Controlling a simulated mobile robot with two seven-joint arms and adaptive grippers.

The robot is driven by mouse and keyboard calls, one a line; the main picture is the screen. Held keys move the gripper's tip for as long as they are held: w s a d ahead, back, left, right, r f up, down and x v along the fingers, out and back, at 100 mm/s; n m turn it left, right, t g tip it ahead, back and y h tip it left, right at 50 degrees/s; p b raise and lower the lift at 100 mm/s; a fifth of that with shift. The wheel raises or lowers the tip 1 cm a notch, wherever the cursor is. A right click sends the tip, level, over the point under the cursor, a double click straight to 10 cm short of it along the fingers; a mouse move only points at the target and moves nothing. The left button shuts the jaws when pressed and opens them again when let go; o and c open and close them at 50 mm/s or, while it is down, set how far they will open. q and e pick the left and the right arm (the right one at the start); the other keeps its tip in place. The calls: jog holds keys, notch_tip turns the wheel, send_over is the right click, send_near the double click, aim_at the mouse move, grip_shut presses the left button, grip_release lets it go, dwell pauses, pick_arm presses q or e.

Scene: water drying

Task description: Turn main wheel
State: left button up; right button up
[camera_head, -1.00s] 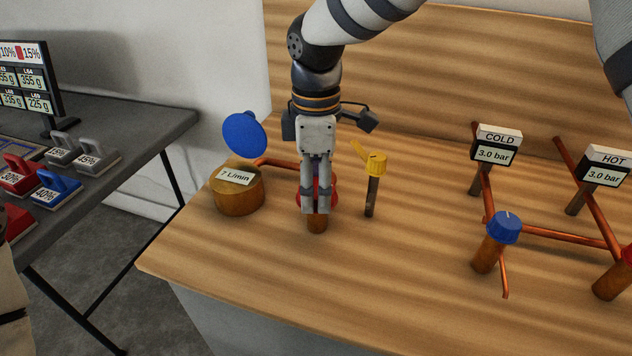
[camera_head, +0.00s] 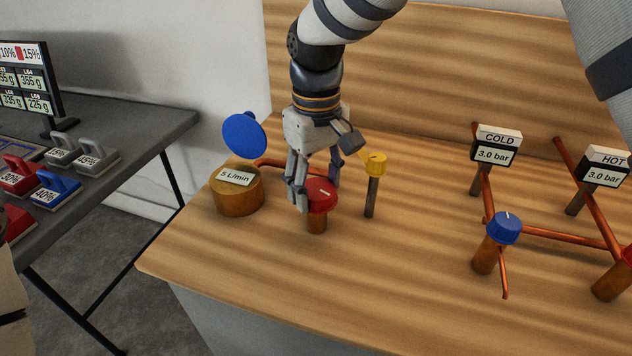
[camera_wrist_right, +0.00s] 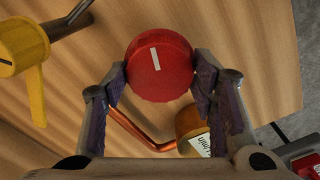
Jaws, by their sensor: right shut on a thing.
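The main wheel is a red round knob (camera_head: 322,203) with a white mark, on a short wooden post on the bench. My right gripper (camera_head: 316,194) reaches down from above and is shut on this red wheel, one finger on each side of its rim. In the right wrist view the red wheel (camera_wrist_right: 160,70) sits between the two fingers, its white mark nearly upright. The round wooden gauge (camera_head: 238,196) beside it reads 5 L/min.
A yellow valve (camera_head: 376,164) stands close to the right of the wheel, and a blue disc (camera_head: 244,135) is behind the gauge. A blue knob (camera_head: 503,228) and copper pipes are further right. The bench front is clear.

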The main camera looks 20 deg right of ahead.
aim_at(316, 187)
jog(key=shift+m, duration=1.1)
jog(key=shift+f, duration=0.1)
jog(key=o, duration=1.1)
jog(key=shift+o, duration=0.2)
jog(key=shift+r, duration=0.2)
notch_tip(316, 187, up, 12)
jog(key=shift+f, duration=0.15)
